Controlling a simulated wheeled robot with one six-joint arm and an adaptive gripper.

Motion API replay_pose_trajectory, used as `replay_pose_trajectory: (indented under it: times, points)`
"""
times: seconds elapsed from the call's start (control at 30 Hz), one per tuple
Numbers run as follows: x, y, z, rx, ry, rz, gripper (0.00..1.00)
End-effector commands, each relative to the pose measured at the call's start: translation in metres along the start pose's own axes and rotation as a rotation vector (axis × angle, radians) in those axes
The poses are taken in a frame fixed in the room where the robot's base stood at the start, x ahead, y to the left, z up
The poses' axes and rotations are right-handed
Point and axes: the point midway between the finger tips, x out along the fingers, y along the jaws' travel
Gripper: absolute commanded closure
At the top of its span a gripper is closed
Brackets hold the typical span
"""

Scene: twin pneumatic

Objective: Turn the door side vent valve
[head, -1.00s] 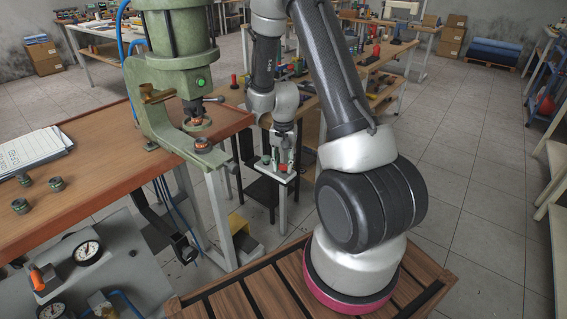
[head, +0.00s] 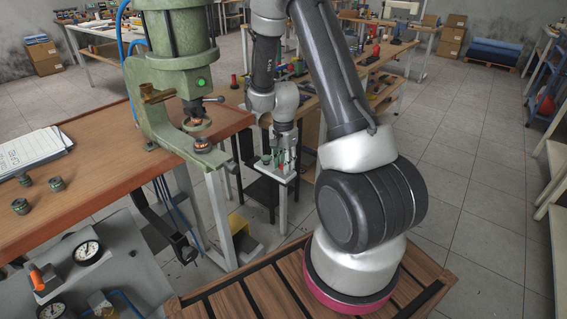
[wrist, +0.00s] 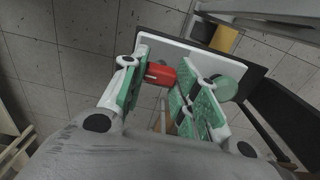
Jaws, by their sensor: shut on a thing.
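A white plate (wrist: 178,46) on a dark stand carries a red valve knob (wrist: 160,74) and a round green knob (wrist: 228,89). My gripper (wrist: 158,68) has its green-padded fingers on either side of the red knob and is shut on it. The green knob shows just beyond the right finger. In the head view my gripper (head: 284,158) is down at the white plate (head: 272,172), beside the workbench, and its fingers hide the red knob. Which knob is the door side vent valve cannot be read from any label.
A wooden workbench (head: 110,172) with a green pneumatic press (head: 172,45) stands to the left. Several small round parts (head: 56,184) and papers (head: 32,150) lie on it. A grey panel with gauges (head: 87,252) is at lower left. The tiled floor (head: 475,190) at right is clear.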

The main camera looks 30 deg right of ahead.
Motion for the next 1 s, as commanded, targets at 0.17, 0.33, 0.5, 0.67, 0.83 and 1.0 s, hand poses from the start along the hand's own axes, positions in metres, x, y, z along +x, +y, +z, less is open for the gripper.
replay_pose_trajectory:
  times: [0.17,0.33,0.5,0.67,0.83,1.0]
  points:
    - [-0.001,-0.001,0.000,0.002,0.001,-0.002,0.94]
    - [-0.001,-0.001,0.000,0.002,0.001,-0.002,0.61]
    - [0.000,0.000,0.000,0.001,0.000,-0.001,0.48]
    - [0.000,0.000,0.000,0.001,0.000,-0.001,0.48]
    - [-0.010,-0.001,-0.001,0.001,0.002,-0.004,0.48]
    - [-0.043,-0.002,-0.001,0.001,0.003,-0.007,0.48]
